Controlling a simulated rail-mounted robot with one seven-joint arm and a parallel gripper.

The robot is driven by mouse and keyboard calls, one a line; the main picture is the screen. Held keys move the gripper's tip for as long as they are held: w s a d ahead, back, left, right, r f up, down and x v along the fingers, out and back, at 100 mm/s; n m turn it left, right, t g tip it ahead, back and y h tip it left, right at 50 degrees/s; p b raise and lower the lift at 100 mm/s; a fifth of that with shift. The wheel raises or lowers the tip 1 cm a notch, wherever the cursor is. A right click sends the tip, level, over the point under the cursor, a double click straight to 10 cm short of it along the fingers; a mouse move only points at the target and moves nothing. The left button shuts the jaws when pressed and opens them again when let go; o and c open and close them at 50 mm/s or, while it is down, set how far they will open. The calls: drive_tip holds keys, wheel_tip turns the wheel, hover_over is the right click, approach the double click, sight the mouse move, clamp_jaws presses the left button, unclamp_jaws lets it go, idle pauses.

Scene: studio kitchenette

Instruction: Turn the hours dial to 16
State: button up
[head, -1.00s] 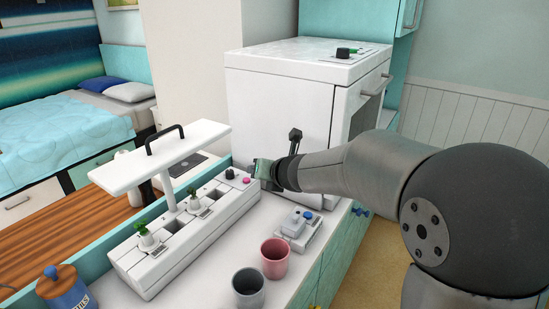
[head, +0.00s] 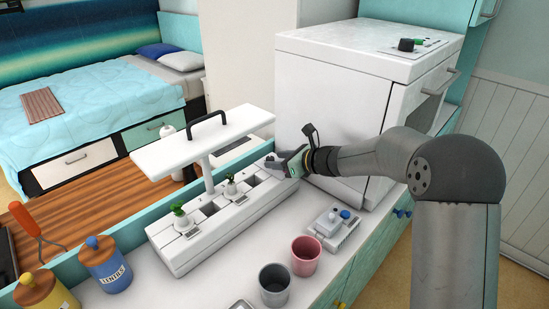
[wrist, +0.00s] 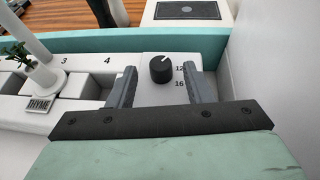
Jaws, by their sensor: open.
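The hours dial (wrist: 162,70) is a small black knob with a white pointer mark, on the right end of the white planter (wrist: 88,115). Its mark points up and right, above the printed 12; 16 is printed lower down. My gripper (wrist: 160,77) is open, with one grey finger left of the dial and one right of it, both apart from it. The right finger is close to the numbers. In the head view my gripper (head: 279,166) is at the far end of the planter (head: 215,230) and hides the dial.
A white oven (head: 350,90) stands right behind my gripper. The planter carries a lamp (head: 205,140) and small herb plants. A grey cup (head: 274,285), a pink cup (head: 306,256) and a small white device (head: 334,228) stand in front on the counter.

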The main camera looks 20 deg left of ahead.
drive_tip(key=shift+x, duration=1.05)
drive_tip(key=c, duration=1)
